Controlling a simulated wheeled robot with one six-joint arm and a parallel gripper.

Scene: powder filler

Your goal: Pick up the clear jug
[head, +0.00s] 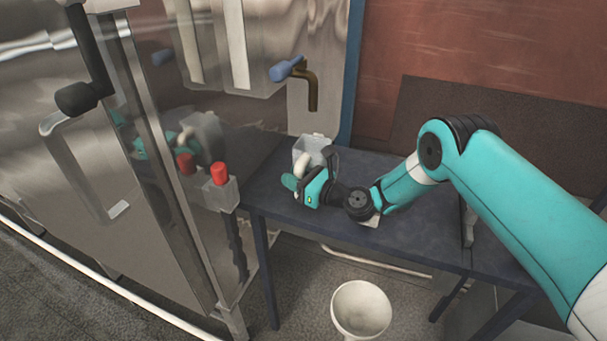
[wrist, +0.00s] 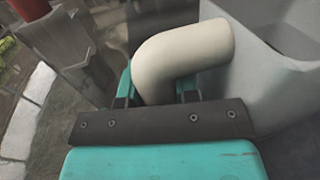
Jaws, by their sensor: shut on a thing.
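The clear jug (head: 314,146) is a pale, see-through container with a cream handle. It is on or just above the dark blue table, below the brass spout; I cannot tell whether its base touches. My gripper (head: 300,189) is at the jug's near side, shut on its handle. In the wrist view the cream bent handle (wrist: 188,52) rises between the teal fingers of my gripper (wrist: 160,92). The jug's pale grey wall (wrist: 248,85) fills the right of that view. The jug's lower part is partly hidden behind my gripper in the head view.
The steel machine (head: 100,170) stands on the left, with red buttons (head: 220,173) near the table. A brass spout with a blue handle (head: 312,90) hangs above. The dark blue table (head: 420,240) has free room at right. A white bin (head: 361,308) stands on the floor in front.

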